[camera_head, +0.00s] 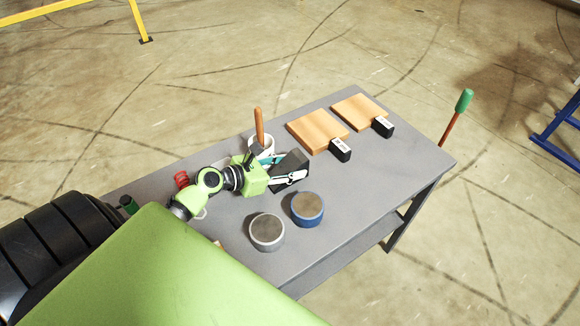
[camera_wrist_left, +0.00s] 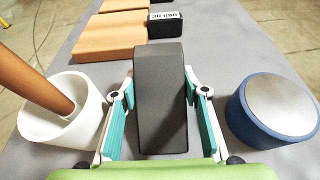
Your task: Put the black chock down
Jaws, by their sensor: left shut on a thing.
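The black chock (camera_head: 290,168) is a dark wedge-like block over the middle of the grey table. My left gripper (camera_head: 287,177) is shut on it. In the left wrist view the chock (camera_wrist_left: 160,98) stands between the two teal-padded fingers of my left gripper (camera_wrist_left: 160,115), its long side pointing away from me. I cannot tell whether its underside touches the table. My right gripper does not show.
Two wooden boards (camera_head: 317,131) (camera_head: 358,110) with black labelled blocks (camera_head: 340,150) (camera_head: 383,127) lie at the back right. A white cup (camera_wrist_left: 62,112) with a wooden handle stands left of the chock; blue (camera_head: 307,208) and grey (camera_head: 267,231) round tins stand nearer. The table's right end is clear.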

